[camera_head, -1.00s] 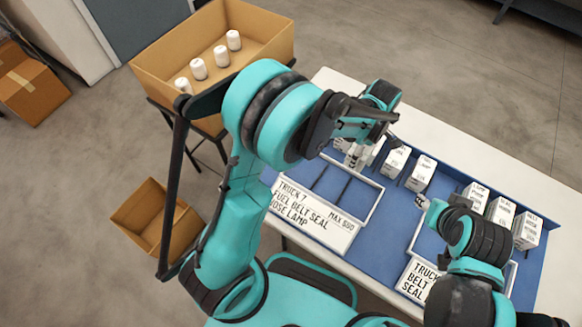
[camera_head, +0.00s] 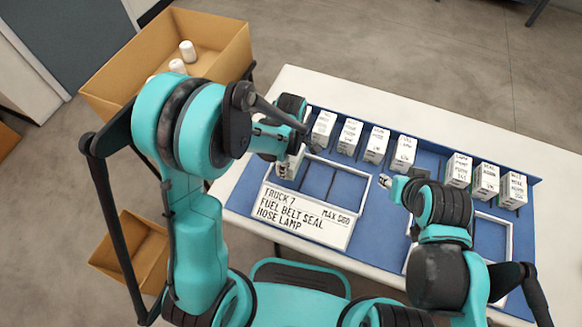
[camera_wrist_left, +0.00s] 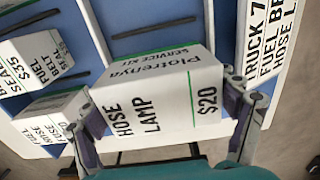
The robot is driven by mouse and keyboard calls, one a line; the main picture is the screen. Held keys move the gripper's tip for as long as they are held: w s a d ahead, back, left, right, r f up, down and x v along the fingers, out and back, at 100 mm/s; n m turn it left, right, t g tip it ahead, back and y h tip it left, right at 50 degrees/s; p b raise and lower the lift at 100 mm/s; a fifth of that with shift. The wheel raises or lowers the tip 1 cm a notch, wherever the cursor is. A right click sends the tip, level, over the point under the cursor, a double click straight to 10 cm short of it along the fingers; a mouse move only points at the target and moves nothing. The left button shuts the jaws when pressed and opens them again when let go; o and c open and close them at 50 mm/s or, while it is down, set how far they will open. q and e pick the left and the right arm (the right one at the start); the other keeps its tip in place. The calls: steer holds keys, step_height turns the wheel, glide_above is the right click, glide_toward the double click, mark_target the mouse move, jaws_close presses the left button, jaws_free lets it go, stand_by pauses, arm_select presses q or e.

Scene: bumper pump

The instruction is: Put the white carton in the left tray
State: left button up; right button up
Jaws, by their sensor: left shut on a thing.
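My left gripper (camera_head: 290,160) is shut on a white carton (camera_head: 287,168) at the far left corner of the left tray. In the left wrist view the carton (camera_wrist_left: 150,100) reads "HOSE LAMP $20" with green stripes, with a finger on each side. The left tray has a white rim (camera_head: 372,190), dark dividers and a front label (camera_head: 300,218) reading "TRUCK 7 FUEL BELT SEAL HOSE LAMP MAX $60". I cannot tell whether the carton touches the tray floor. My right gripper (camera_head: 386,181) is near the tray's right edge; its fingers are too small to read.
Several white cartons (camera_head: 349,137) stand along the back of the blue mat, with more at the right (camera_head: 486,178). A second tray (camera_head: 508,240) is partly behind my right arm. A cardboard box (camera_head: 215,65) with white cylinders and a lower empty box (camera_head: 135,250) stand left.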

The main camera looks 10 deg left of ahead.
arm_select(q)
step_height(320, 180, down, 4)
steer(key=shift+b, duration=0.95)
steer(key=shift+f, duration=0.15)
steer(key=o, duration=1.3)
